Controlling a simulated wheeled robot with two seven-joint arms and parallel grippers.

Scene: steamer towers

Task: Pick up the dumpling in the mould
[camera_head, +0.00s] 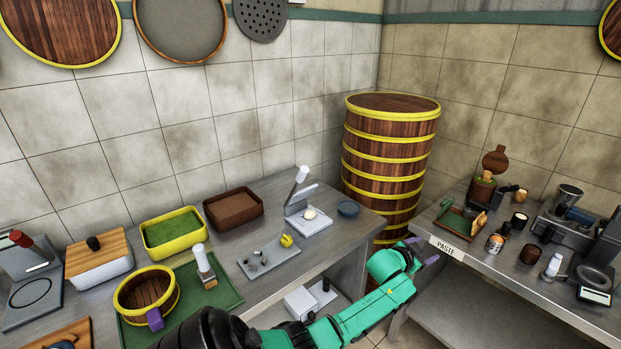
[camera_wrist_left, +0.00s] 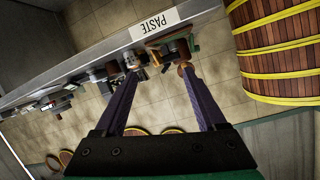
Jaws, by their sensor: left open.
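A small white round piece, which looks like the dumpling (camera_head: 310,213), sits on the pale base of a hinged press-like mould (camera_head: 304,224) at the right end of the left bench. The mould's lever stands raised. My left gripper (camera_head: 424,250) is open and empty, out past the bench's right end and to the right of the mould. In the left wrist view its two purple fingers (camera_wrist_left: 160,74) are spread apart with nothing between them; they point toward the paste bench. The dumpling is not seen in that view. My right gripper is not in view.
A tall steamer tower (camera_head: 385,150) stands in the corner behind. The paste bench (camera_head: 470,262) on the right is crowded with jars and tools.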

